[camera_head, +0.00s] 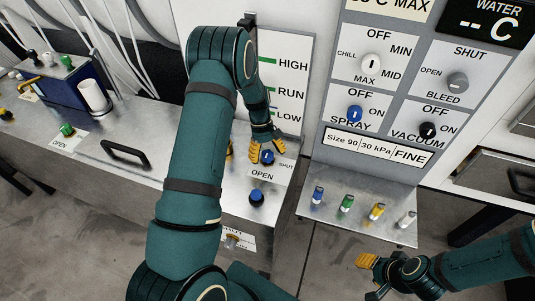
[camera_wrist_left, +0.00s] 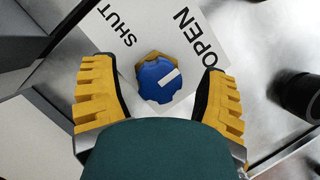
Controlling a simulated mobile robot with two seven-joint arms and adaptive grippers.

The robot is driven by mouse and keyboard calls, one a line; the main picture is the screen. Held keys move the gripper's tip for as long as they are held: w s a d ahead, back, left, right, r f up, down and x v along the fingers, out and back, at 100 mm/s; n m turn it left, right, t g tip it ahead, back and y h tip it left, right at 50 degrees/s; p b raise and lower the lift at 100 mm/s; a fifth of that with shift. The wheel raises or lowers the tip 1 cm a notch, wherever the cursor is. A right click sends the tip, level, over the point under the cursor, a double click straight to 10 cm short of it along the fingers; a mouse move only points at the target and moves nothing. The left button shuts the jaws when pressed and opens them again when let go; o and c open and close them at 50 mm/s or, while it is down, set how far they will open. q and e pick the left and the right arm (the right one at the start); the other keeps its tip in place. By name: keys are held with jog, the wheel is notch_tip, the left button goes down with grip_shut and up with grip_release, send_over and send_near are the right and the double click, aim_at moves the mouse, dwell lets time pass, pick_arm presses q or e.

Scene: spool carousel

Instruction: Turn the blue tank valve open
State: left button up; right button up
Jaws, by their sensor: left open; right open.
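The blue tank valve (camera_head: 267,157) is a small blue knob on the metal bench top, with SHUT and OPEN labels beside it. In the left wrist view the blue valve knob (camera_wrist_left: 158,84) sits on a brass hex base, and its white mark points up and right, on the OPEN side. My left gripper (camera_head: 251,148) is open above the valve. In the left wrist view the yellow fingers of my left gripper (camera_wrist_left: 156,76) stand on either side of the knob, with visible gaps. My right gripper (camera_head: 371,276) is open and empty at the lower right.
A second blue-topped black knob (camera_head: 257,196) stands close in front of the valve. A green knob (camera_head: 67,130) and black handle (camera_head: 124,153) lie left. A small shelf (camera_head: 335,224) holds several coloured pegs, below the control panel (camera_head: 380,157).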

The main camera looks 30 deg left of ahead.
pick_arm(q)
jog(key=shift+r, duration=0.1)
jog(key=v, duration=1.1)
jog(key=shift+a+r, duration=0.15)
jog(key=shift+r, duration=0.25)
